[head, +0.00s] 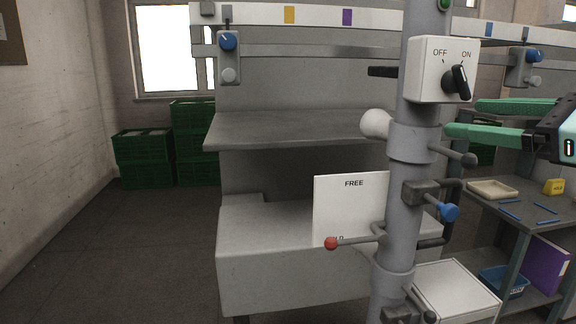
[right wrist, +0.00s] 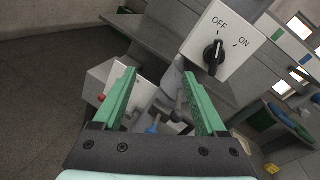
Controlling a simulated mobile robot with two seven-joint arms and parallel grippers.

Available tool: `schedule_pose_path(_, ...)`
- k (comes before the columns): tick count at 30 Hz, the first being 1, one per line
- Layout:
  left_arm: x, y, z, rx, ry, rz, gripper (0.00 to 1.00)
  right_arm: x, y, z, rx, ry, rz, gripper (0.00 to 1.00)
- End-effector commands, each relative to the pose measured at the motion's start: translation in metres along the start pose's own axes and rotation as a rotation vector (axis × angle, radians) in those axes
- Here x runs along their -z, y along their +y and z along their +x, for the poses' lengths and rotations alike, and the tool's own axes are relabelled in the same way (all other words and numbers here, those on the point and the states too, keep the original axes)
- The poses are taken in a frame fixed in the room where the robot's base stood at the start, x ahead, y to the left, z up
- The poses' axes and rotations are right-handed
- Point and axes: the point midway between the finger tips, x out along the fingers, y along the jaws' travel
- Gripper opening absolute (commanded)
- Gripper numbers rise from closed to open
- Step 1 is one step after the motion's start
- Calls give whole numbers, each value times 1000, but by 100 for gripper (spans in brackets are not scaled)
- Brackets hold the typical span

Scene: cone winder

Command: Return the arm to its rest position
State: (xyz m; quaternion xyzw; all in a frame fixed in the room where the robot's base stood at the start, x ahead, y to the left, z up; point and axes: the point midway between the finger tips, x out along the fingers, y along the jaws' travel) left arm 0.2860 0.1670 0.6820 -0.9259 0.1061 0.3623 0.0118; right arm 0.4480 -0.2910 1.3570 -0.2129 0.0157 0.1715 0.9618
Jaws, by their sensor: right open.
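My right gripper (head: 466,118) comes in from the right edge of the head view, its two green fingers apart and empty beside the grey post (head: 411,140). In the right wrist view the open fingers (right wrist: 158,76) also have nothing gripped between them; the post and its fittings lie beyond. The OFF/ON switch box (head: 424,70) with its black knob (head: 458,82) is on the post just above the gripper. The box also shows in the right wrist view (right wrist: 195,40). My left gripper is in neither view.
A blue knob (head: 449,212) and a white cone (head: 376,124) sit at the post. A shelf (head: 480,206) holds a tray and blue sticks. Green crates (head: 143,160) stand behind; left floor is clear.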

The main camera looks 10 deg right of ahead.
Motion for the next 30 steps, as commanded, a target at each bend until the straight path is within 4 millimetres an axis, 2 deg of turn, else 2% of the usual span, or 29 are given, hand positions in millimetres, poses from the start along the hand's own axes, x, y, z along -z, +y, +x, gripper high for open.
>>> schedule_pose_path(1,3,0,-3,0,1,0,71,12,28,22,-130,-4,77,74)
schedule_pose_path(3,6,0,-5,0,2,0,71,23,66,42,-300,-27,203,74)
schedule_pose_path(6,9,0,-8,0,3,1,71,35,113,60,-509,-64,425,74)
schedule_pose_path(9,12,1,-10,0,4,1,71,44,148,69,-674,-103,687,74)
schedule_pose_path(12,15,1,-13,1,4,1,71,56,169,77,-785,-138,985,74)
schedule_pose_path(14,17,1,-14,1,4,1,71,66,175,82,-822,-158,1176,74)
schedule_pose_path(17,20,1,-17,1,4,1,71,92,180,92,-835,-185,1515,74)
schedule_pose_path(20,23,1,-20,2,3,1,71,131,183,103,-778,-201,1865,74)
schedule_pose_path(23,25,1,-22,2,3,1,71,186,189,111,-646,-203,2215,74)
schedule_pose_path(26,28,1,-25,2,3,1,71,254,205,110,-435,-190,2553,74)
schedule_pose_path(27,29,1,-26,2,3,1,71,283,216,106,-329,-180,2680,74)
schedule_pose_path(30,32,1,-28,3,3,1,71,351,247,88,-44,-146,2945,74)
